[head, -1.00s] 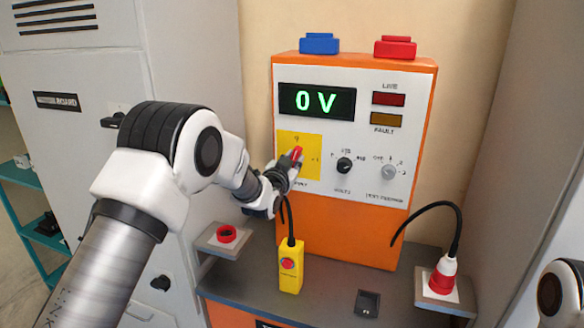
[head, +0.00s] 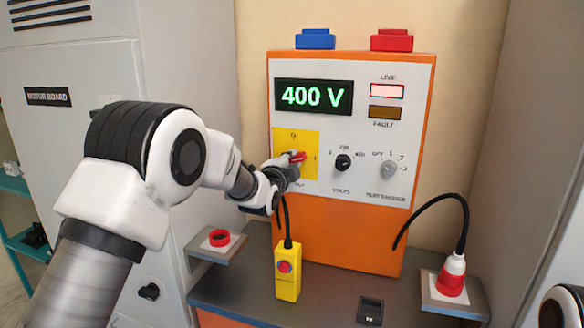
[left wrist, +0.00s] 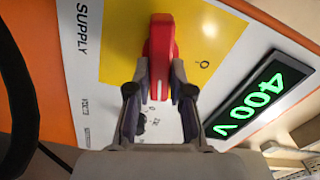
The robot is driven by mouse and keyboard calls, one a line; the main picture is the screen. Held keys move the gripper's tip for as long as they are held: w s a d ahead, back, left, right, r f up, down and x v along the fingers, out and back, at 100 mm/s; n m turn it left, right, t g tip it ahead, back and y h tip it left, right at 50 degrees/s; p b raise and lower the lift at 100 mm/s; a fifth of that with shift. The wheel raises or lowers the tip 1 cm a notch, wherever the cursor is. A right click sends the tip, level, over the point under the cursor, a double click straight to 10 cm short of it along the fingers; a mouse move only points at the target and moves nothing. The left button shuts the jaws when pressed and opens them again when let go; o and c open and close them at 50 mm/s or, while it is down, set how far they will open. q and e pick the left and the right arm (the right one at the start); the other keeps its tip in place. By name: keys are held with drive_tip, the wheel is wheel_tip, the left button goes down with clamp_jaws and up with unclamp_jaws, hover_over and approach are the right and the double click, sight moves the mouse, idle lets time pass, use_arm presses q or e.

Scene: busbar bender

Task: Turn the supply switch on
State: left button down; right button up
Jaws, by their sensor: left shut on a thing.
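The supply switch (head: 298,157) is a red handle on a yellow plate (head: 310,137) on the orange and white panel. In the head view the handle lies near horizontal, pointing right toward the "1" mark. My left gripper (head: 288,168) is at the handle and covers part of it. In the left wrist view the red handle (left wrist: 159,60) sits between the two fingertips of my left gripper (left wrist: 160,82), which is shut on it. The display (head: 314,97) reads 400 V in green. The LIVE lamp (head: 387,91) is lit pale pink. The FAULT lamp (head: 385,113) is dark amber. My right gripper is not in view.
A volts knob (head: 343,162) and a grey selector knob (head: 391,169) are to the right of the switch. A yellow pendant (head: 288,272) with a red button stands below. A red and white plug (head: 451,276) with a black cable stands at the right. Blue and red blocks top the panel.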

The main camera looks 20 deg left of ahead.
use_arm(q)
drive_tip(key=m+b, duration=0.1)
drive_tip(key=m, duration=0.1)
drive_tip(key=shift+m, duration=0.6)
drive_tip(key=shift+w+a+r, duration=0.1)
drive_tip(key=shift+r, duration=0.05)
drive_tip(key=c, duration=1.2)
unclamp_jaws()
drive_tip(key=shift+c, duration=0.2)
drive_tip(key=shift+o, duration=1)
drive_tip(key=shift+w, duration=0.1)
drive_tip(key=shift+a+f, duration=0.15)
drive_tip(key=shift+f, duration=0.1)
drive_tip(key=shift+s, duration=0.3)
drive_tip(key=s, duration=1.1)
drive_tip(key=shift+s+a+b, duration=0.15)
drive_tip(key=shift+a+b, duration=0.05)
drive_tip(key=shift+b, duration=0.1)
